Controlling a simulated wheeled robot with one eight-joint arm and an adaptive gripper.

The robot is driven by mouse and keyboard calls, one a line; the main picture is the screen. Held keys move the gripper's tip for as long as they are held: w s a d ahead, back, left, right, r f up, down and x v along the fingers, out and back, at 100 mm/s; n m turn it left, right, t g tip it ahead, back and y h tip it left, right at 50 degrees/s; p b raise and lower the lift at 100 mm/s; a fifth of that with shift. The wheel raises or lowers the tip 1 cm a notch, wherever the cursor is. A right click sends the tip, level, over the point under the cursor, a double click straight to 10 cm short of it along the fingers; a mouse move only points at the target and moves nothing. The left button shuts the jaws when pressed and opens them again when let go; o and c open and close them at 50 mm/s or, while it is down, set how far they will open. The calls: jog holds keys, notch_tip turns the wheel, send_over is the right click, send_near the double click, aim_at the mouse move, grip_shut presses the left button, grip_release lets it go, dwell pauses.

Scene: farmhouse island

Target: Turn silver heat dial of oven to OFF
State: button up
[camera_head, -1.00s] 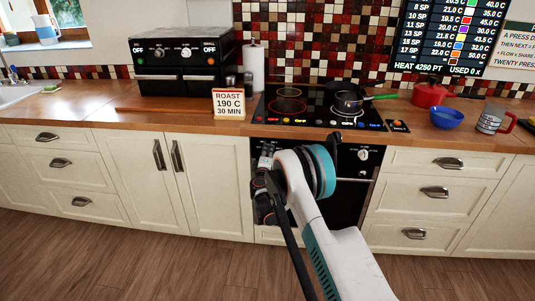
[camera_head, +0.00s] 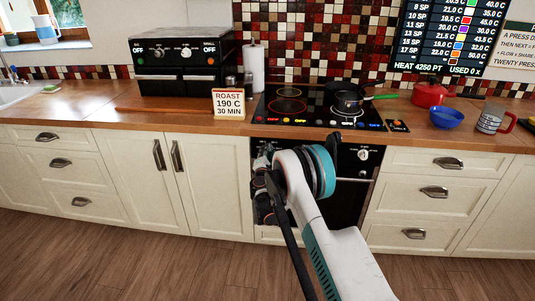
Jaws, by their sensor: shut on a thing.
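The black oven (camera_head: 349,200) is built in under the cooktop. A silver dial (camera_head: 363,154) with small white markings shows at the right of its control panel; its setting is too small to read. My gripper (camera_head: 265,152) is at the left end of this panel, its fingertips against the oven front. It is shut on what seems to be the silver heat dial there, which the fingers hide. My arm covers the middle of the panel.
The cooktop (camera_head: 275,117) above holds a dark pan (camera_head: 348,101) with a green handle. A small black oven (camera_head: 183,66) stands on the counter, with a "ROAST 190 C 30 MIN" sign (camera_head: 228,103) nearby. White cabinets (camera_head: 219,187) flank the built-in oven. The floor in front is clear.

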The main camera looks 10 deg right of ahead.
jog(key=shift+n, duration=0.3)
jog(key=shift+c, duration=0.2)
jog(key=shift+f, duration=0.1)
